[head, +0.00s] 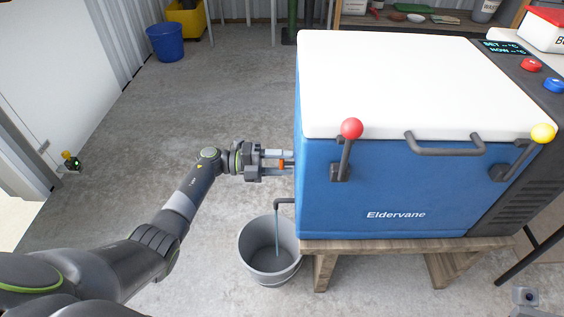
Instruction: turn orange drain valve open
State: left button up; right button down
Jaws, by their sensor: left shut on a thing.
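The orange drain valve (282,164) shows as a small orange piece at the left side of the blue cooler (400,195). My left gripper (281,163) reaches in from the left and is shut on it; the fingers hide most of the valve. Below, a dark spout (283,201) bends down from the cooler's left side. A thin bluish stream (277,235) runs from it into a grey bucket (256,263) on the floor. My right gripper is not in view.
The cooler has a white lid (400,80) and stands on a wooden stand (390,246). Red-knobbed (351,129) and yellow-knobbed (543,133) levers stick out in front. A blue bucket (165,42) stands far back left. The floor at left is mostly clear.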

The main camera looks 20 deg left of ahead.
pick_arm(q)
jog(key=o, duration=0.9)
jog(key=v, duration=1.7)
jog(key=shift+a, duration=0.25)
